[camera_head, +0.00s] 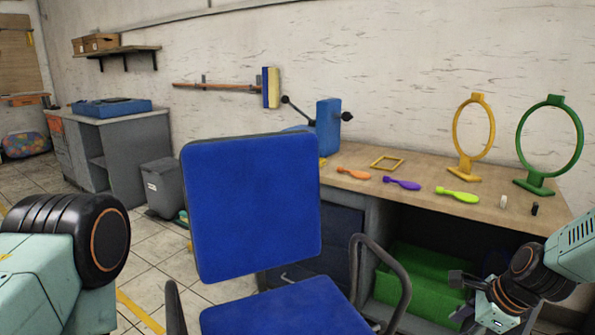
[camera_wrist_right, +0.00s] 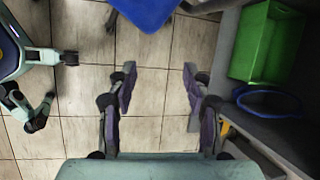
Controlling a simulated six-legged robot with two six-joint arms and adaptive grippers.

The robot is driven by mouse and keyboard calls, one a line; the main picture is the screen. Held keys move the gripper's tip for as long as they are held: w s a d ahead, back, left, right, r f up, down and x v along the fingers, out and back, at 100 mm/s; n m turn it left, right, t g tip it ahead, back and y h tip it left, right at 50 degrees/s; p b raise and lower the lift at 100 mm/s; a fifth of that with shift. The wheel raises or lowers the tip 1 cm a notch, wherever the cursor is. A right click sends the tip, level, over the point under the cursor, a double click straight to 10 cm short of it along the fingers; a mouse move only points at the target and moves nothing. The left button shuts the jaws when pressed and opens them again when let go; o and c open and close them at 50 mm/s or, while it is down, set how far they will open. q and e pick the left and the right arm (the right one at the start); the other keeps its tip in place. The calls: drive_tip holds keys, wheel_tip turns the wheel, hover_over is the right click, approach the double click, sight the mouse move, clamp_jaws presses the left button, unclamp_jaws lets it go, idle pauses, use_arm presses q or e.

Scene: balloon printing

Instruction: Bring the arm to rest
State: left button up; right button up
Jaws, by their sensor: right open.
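My right gripper (camera_head: 459,297) is at the lower right of the head view, in front of the workbench and below its top. In the right wrist view my right gripper (camera_wrist_right: 160,85) has its two fingers wide apart, pointing down at the tiled floor, with nothing between them. Part of my left arm shows at the lower left of the head view. Its gripper is out of the picture.
A blue chair (camera_head: 252,205) stands close in front. The workbench (camera_head: 425,180) holds a yellow ring stand (camera_head: 473,175), a green ring stand (camera_head: 540,184) and several deflated balloons. A green crate (camera_head: 418,292) sits beneath; this green crate (camera_wrist_right: 268,45) is right of the gripper.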

drive_tip(key=s+a+f+n+h+p, duration=0.1)
drive_tip(key=s+a+f+n, duration=0.25)
drive_tip(key=s+n, duration=0.4)
drive_tip(key=s+a+f+n+h+p, duration=0.1)
drive_tip(key=s+a+f+n, duration=0.3)
drive_tip(key=n, duration=0.6)
use_arm(q)
drive_tip(key=r+p, duration=0.2)
drive_tip(key=r, duration=0.1)
drive_tip(key=r+p, duration=0.1)
drive_tip(key=r, duration=0.1)
drive_tip(key=shift+w, duration=0.4)
use_arm(e)
drive_tip(key=s+a+f+n+g, duration=0.1)
drive_tip(key=s+f+n+g, duration=0.1)
drive_tip(key=s, duration=0.8)
drive_tip(key=s+a+f+n+g, duration=0.1)
drive_tip(key=s+n+g, duration=0.1)
drive_tip(key=s, duration=0.9)
drive_tip(key=shift+s+f+n+h, duration=0.3)
drive_tip(key=shift+f+n+h, duration=0.1)
drive_tip(key=shift+n, duration=0.15)
drive_tip(key=shift+w+a, duration=0.1)
use_arm(q)
drive_tip(key=shift+c, duration=0.2)
use_arm(e)
drive_tip(key=shift+c, duration=1.3)
use_arm(q)
drive_tip(key=shift+a, duration=0.1)
